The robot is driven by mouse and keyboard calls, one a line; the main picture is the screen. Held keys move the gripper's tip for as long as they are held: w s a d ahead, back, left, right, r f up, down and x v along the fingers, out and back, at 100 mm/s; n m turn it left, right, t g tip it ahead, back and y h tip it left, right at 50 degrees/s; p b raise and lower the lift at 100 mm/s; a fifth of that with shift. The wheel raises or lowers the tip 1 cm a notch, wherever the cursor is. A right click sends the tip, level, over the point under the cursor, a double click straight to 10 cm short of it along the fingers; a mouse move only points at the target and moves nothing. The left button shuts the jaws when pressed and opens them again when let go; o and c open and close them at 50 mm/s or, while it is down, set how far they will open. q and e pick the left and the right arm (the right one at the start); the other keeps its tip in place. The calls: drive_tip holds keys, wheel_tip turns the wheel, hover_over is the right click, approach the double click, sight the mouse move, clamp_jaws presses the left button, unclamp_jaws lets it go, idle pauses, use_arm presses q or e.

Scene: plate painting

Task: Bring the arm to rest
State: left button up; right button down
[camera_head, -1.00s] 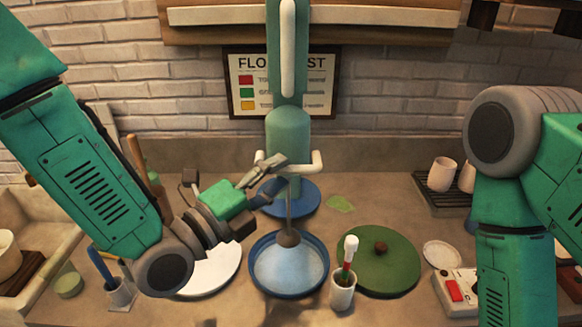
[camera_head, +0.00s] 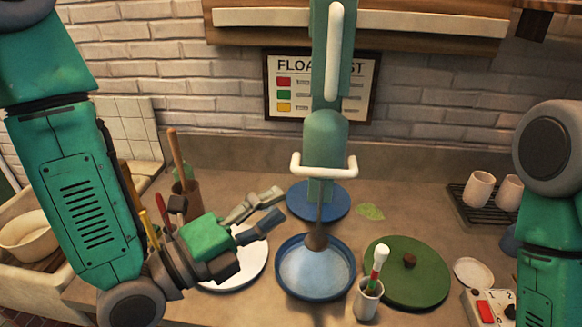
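My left arm comes in from the left, and its gripper (camera_head: 268,212) hangs over the counter above the white plate. The two fingers are spread apart with nothing seen between them. The gripper is left of the hanging green machine and partly covers the white plate (camera_head: 258,268). My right arm is at the right edge, and its gripper is out of the picture.
A green machine (camera_head: 326,135) with a white handle stands over a blue-rimmed pan (camera_head: 349,272). Around it are a blue disc (camera_head: 318,198), a green lid (camera_head: 425,275), a cup with a brush (camera_head: 367,300), a red-button box (camera_head: 490,308) and white cups (camera_head: 478,188).

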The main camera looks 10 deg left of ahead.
use_arm(q)
drive_tip(key=s+a+f+n+g+y+b, duration=0.1)
drive_tip(key=a+f+n+g+y+b, duration=0.2)
drive_tip(key=f, duration=0.6)
drive_tip(key=s+a+f+n+y+b, duration=0.1)
drive_tip(key=s+a+f+n+y, duration=0.1)
drive_tip(key=f+n, duration=0.55)
drive_tip(key=s+a+f+n+g+y+b, duration=0.1)
drive_tip(key=a+f+n+g+y+b, duration=0.15)
drive_tip(key=f, duration=0.85)
drive_tip(key=s+a+f+n+g+y+b, duration=0.3)
drive_tip(key=s+a+f+n, duration=0.3)
drive_tip(key=s+f+n, duration=0.1)
drive_tip(key=s+a+f+n+g+y+b, duration=0.3)
drive_tip(key=s+a+f+n, duration=0.3)
drive_tip(key=s+f+n, duration=0.2)
wheel_tip(320, 180, down, 4)
drive_tip(key=shift+s+a+f+g+y, duration=0.15)
drive_tip(key=shift+s+a+g+y, duration=0.35)
drive_tip(key=shift+s, duration=0.75)
drive_tip(key=shift+w+h, duration=0.15)
drive_tip(key=shift+h, duration=0.1)
